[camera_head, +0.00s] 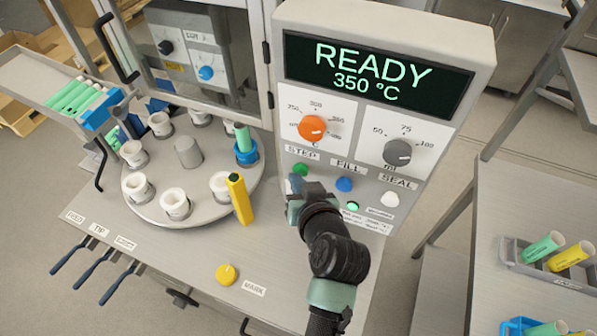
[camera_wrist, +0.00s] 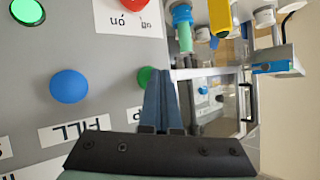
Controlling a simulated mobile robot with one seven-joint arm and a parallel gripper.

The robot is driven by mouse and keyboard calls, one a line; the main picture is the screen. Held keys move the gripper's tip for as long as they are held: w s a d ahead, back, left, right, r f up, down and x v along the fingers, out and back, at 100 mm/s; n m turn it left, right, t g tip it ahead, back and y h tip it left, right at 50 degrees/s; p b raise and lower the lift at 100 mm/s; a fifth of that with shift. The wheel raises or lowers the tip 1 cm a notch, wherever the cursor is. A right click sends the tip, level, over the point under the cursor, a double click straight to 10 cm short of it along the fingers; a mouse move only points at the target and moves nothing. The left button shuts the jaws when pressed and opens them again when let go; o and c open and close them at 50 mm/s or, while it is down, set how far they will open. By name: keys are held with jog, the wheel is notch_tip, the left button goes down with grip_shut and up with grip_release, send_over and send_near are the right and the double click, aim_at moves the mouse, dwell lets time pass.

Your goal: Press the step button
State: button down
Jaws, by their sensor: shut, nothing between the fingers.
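The green step button (camera_head: 300,169) sits on the sloped grey control panel under the STEP label (camera_head: 301,153). In the wrist view the green button (camera_wrist: 145,75) shows only in part, with my fingers covering the rest. My gripper (camera_head: 296,184) is shut and empty, just below the button in the head view. Its blue-grey fingers (camera_wrist: 160,75) point at the panel close beside the button in the wrist view. I cannot tell whether the fingertips touch it. The display (camera_head: 375,75) reads READY 350 °C.
A blue FILL button (camera_head: 344,184) and a white SEAL button (camera_head: 390,199) sit to the right, with a lit green lamp (camera_head: 353,206) below. Orange (camera_head: 312,128) and grey (camera_head: 397,152) knobs are above. A yellow marker (camera_head: 240,199) stands left, by a turntable (camera_head: 205,165) with white cups.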

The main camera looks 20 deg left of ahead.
jog(key=shift+w, duration=0.15)
dwell(0.4)
jog(key=shift+s, duration=1)
jog(key=s+p, duration=0.1)
jog(key=s, duration=0.4)
jog(key=shift+a+p, duration=0.1)
jog(key=shift+p, duration=0.2)
dwell(0.3)
